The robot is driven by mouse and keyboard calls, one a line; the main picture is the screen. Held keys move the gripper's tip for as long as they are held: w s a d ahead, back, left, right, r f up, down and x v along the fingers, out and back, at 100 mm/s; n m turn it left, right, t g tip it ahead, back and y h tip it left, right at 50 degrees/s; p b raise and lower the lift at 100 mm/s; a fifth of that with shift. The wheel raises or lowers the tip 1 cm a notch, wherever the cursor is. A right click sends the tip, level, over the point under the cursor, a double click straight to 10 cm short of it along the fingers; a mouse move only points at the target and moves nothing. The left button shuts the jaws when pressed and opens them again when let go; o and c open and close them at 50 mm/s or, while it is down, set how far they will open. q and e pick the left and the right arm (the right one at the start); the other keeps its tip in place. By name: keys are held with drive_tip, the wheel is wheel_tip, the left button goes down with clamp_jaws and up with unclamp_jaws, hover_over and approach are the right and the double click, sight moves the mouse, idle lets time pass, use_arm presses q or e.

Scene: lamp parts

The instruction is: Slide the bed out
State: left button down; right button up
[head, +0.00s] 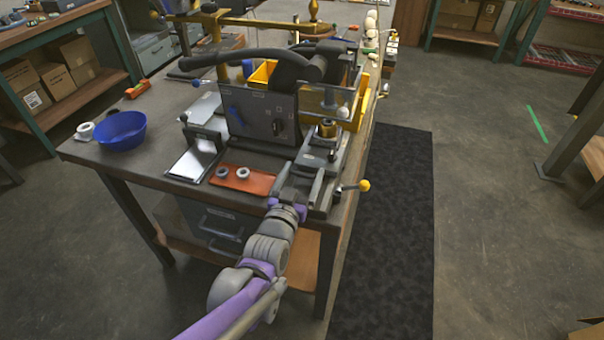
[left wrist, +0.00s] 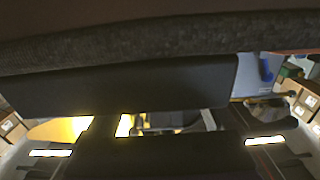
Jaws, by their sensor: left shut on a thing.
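The machine (head: 262,112) is a grey box with a blue switch and a black knob, standing on the workbench. The bed (head: 330,160) is a long grey metal slide at its right side, with a brass round piece (head: 327,128) on top. A yellow-knobbed lever (head: 364,185) sticks out at its right. My left gripper (head: 303,178) is at the bed's near end, shut on its edge; the arm and gripper hide the exact contact. In the left wrist view a dark bar (left wrist: 130,85) lies close across the picture. My right gripper is not seen.
An orange mat (head: 242,180) with two small rings lies left of my gripper. A blue bowl (head: 120,130) sits at the bench's left corner. A yellow bin (head: 262,75) is behind the machine. Dark floor matting (head: 400,220) and clear floor lie right of the bench.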

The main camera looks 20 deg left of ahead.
use_arm(q)
drive_tip(key=s+p, duration=0.3)
drive_tip(key=s, duration=1.3)
drive_tip(key=shift+s+a+p, duration=0.15)
drive_tip(key=shift+a+p, duration=0.2)
drive_tip(key=shift+f, duration=0.1)
drive_tip(key=shift+c, duration=0.7)
unclamp_jaws()
drive_tip(key=shift+o, duration=0.7)
drive_tip(key=shift+s, duration=0.15)
drive_tip(key=shift+a, duration=0.1)
